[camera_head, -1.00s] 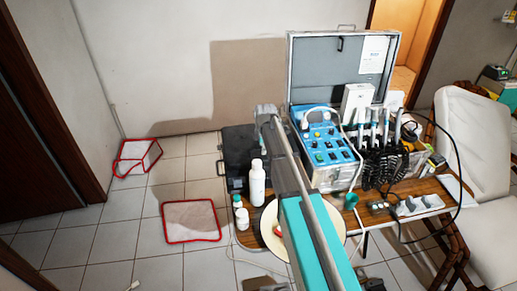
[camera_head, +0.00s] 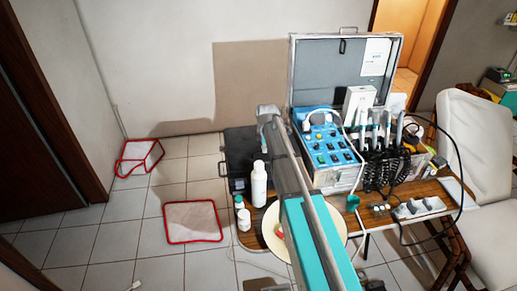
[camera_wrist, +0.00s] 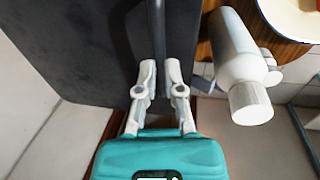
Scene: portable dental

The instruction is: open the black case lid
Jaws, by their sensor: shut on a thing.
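The black case (camera_head: 238,150) lies at the left end of the wooden table, with a handle on its left side, and my arm covers its right part. In the wrist view, its dark grey panel (camera_wrist: 75,40) fills the upper left. My gripper (camera_wrist: 160,72) has its two white fingers on either side of a thin dark upright edge (camera_wrist: 158,30), which looks like part of the case lid. It is shut on that edge. In the head view my gripper is hidden. I cannot tell how far the lid is raised.
A white bottle (camera_head: 259,185) stands close to the case; it is just right of my fingers in the wrist view (camera_wrist: 235,60). A smaller bottle (camera_head: 243,217) and a round plate (camera_head: 338,220) are nearby. An open dental unit (camera_head: 330,140) stands to the right.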

